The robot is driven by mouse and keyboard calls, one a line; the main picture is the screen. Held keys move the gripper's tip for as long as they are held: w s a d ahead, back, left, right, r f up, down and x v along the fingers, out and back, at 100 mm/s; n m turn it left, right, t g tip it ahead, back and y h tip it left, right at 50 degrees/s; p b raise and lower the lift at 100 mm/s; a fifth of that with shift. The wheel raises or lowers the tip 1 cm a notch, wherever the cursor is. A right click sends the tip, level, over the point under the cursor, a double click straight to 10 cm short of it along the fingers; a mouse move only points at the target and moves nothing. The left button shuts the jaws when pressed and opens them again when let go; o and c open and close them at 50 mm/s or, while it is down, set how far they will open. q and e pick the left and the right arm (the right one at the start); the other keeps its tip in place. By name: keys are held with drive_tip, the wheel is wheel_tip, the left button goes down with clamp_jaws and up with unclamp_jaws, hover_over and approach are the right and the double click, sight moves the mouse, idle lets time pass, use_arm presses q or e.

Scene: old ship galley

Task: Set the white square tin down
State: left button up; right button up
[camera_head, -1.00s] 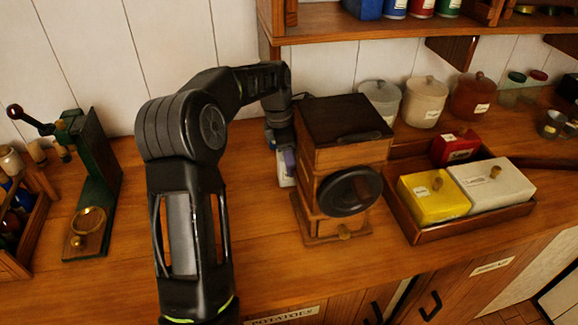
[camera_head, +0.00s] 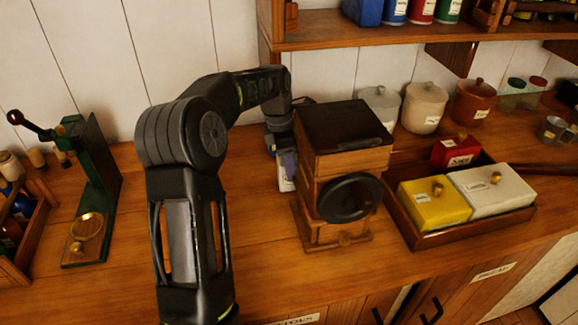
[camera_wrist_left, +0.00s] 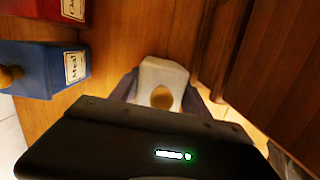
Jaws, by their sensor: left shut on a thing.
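The white square tin (camera_wrist_left: 160,72) with a round brass knob is between the fingers of my left gripper (camera_wrist_left: 160,92) in the left wrist view. In the head view my left gripper (camera_head: 287,160) is beside the left side of the wooden grinder, and a pale sliver of the tin (camera_head: 285,184) shows there, low over the counter. My left gripper is shut on the tin. The grinder and my arm hide part of it, and I cannot tell whether its base touches the wood. My right gripper is not in view.
The wooden grinder (camera_head: 345,150) with a black wheel stands close on the right. A tray (camera_head: 425,240) holds yellow, white and red tins. Lidded jars stand behind. A blue tin (camera_wrist_left: 35,68) and a red tin (camera_wrist_left: 50,8) show in the wrist view. The front counter is clear.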

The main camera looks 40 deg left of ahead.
use_arm(q)
drive_tip(key=shift+r, duration=0.4)
wheel_tip(320, 180, up, 2)
drive_tip(key=shift+r+b, duration=0.1)
drive_tip(key=shift+b, duration=0.25)
drive_tip(key=s+a+b, duration=0.3)
drive_tip(key=s+a, duration=0.8)
drive_tip(key=s, duration=0.3)
drive_tip(key=shift+b, duration=0.35)
drive_tip(key=shift+a, duration=0.1)
